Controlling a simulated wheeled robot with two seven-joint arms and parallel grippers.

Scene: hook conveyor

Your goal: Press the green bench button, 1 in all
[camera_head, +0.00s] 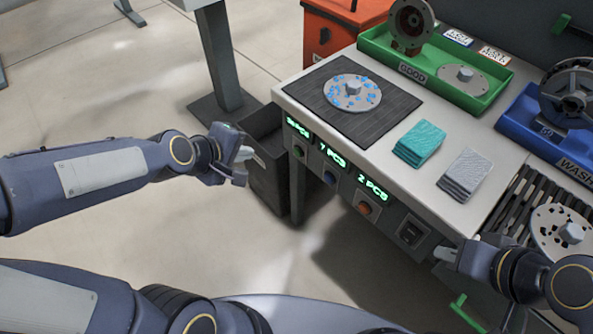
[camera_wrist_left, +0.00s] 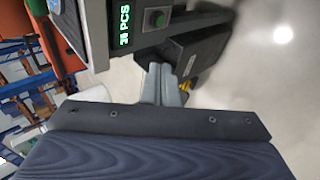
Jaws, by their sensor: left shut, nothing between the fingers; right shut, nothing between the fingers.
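The green button (camera_head: 298,151) is on the front face of the bench, at the left end of a row of buttons, under a lit green display. It also shows in the left wrist view (camera_wrist_left: 158,19), beside a display that reads PCS. My left gripper (camera_head: 256,156) is shut and empty, to the left of the green button and apart from it. Its closed fingers (camera_wrist_left: 164,76) point toward the bench front in the left wrist view. My right gripper (camera_head: 440,255) is shut and empty, near the bench's front edge by a black switch.
A blue button (camera_head: 329,177) and an orange button (camera_head: 364,208) share the bench front. A dark bin (camera_head: 270,165) stands below, behind my left gripper. On the bench are a dark mat (camera_head: 318,114) with a blue-spotted disc, teal cloths (camera_head: 420,143), grey cloths (camera_head: 466,173) and a green tray (camera_head: 376,45).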

